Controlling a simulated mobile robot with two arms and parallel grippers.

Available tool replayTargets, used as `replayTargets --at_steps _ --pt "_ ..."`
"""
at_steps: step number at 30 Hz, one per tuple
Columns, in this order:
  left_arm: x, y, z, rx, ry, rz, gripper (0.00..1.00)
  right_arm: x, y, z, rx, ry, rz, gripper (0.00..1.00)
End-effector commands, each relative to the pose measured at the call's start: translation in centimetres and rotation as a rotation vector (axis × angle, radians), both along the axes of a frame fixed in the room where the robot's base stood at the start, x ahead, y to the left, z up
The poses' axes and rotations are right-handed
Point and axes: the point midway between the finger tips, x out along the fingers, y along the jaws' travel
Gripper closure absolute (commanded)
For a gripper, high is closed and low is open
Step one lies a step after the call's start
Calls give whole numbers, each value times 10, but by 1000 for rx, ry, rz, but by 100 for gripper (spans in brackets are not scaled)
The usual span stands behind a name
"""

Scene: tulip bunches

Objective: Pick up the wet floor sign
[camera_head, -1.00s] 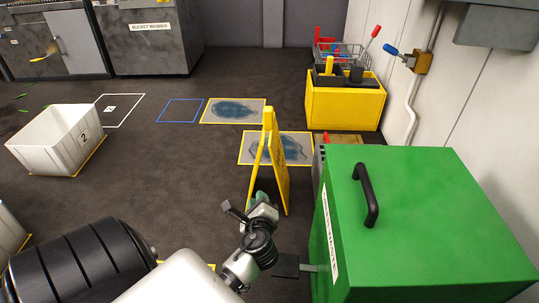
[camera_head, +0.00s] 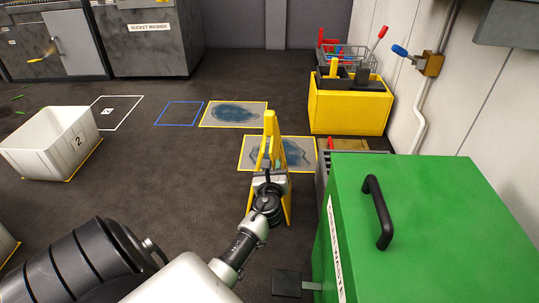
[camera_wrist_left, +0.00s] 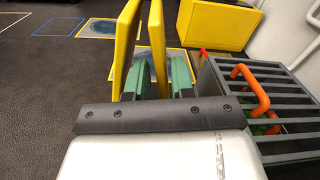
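The yellow wet floor sign (camera_head: 291,157) stands upright and unfolded on the floor, left of the green waste bin. In the left wrist view its two panels rise ahead of the wrist; the right panel (camera_wrist_left: 157,35) runs down between my green fingers. My left gripper (camera_head: 268,170) is at the sign, and its fingers (camera_wrist_left: 160,78) are spread on either side of that panel. I see no clear grip on it. The arm hides part of the sign's lower half in the head view. My right gripper is not in view.
The green bin (camera_head: 430,220) stands close on the right, with a grey slatted crate with an orange handle (camera_wrist_left: 258,92) beside the sign. A yellow bin of tools (camera_head: 350,108) is behind. A white tub (camera_head: 40,150) sits left. The middle floor is clear.

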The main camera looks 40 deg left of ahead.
Motion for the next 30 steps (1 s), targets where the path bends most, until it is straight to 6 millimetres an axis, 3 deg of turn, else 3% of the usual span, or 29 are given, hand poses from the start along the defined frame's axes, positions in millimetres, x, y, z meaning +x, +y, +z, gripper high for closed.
replayTargets --at_steps 6,14,20,30 --pt "25 18 -3 0 -2 2 77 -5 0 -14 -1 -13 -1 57" --pt "27 20 -1 0 -1 1 77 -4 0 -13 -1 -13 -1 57" --pt "27 20 -1 0 -1 1 100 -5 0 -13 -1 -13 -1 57" --pt "27 19 -1 -1 0 1 100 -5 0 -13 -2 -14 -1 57"
